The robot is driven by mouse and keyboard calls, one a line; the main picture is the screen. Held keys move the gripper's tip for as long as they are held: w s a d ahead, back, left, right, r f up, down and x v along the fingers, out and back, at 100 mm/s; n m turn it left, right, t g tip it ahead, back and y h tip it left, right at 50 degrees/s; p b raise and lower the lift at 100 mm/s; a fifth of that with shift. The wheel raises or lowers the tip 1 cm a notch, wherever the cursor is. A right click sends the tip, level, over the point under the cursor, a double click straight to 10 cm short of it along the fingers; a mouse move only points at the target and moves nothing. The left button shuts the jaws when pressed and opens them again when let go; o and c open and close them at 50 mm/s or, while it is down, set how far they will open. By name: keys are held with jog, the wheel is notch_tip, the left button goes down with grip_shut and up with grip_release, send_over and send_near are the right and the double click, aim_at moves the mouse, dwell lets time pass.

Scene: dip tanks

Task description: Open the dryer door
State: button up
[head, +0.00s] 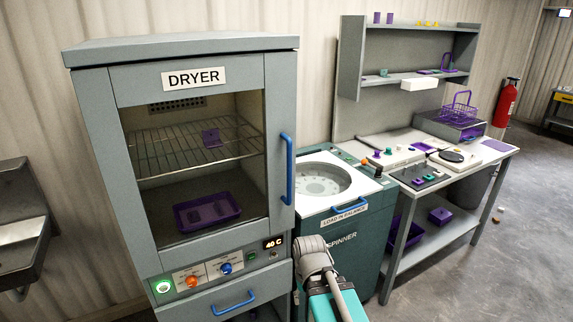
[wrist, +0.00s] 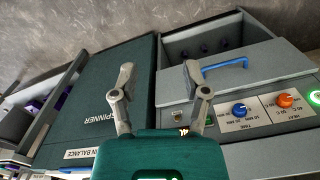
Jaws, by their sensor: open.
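The dryer (head: 185,77) is a grey cabinet on the left in the head view. Its front door (head: 257,140) looks shut and has a large window. A vertical blue handle (head: 287,168) is on the door's right side. Through the window I see a wire rack (head: 170,150) with a small purple piece and a purple tray (head: 207,212) below. My gripper (wrist: 157,82) is open and empty in the wrist view, its fingers apart in front of the spinner's edge and the dryer's lower front. The door handle is not in the wrist view. My fingers are not visible in the head view.
The dryer's control panel (wrist: 262,112) has blue and orange knobs. A drawer with a horizontal blue handle (wrist: 225,65) lies beside it. The green spinner (head: 345,230) stands close right of the dryer. A workbench (head: 450,232) is farther right; a metal sink (head: 22,215) is left.

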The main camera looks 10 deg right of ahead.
jog(key=w+r+n+t+y+p, duration=0.4)
jog(key=w+r+n+y+p, duration=0.15)
jog(key=w+r+y, duration=0.5)
jog(key=w+d+r+n+t+y+p, duration=0.1)
jog(key=w+d+r+n+t, duration=0.1)
jog(key=w+d+r, duration=0.3)
jog(key=w+d+r+n+t+y+p, duration=0.2)
jog(key=w+d+r+t, duration=0.3)
jog(key=r, duration=0.7)
jog(key=shift+d+n, duration=0.35)
jog(key=shift+d, duration=0.5)
jog(key=shift+a+y, duration=0.1)
jog(key=shift+y, duration=0.15)
jog(key=x, duration=1.3)
jog(key=shift+w+a, duration=0.25)
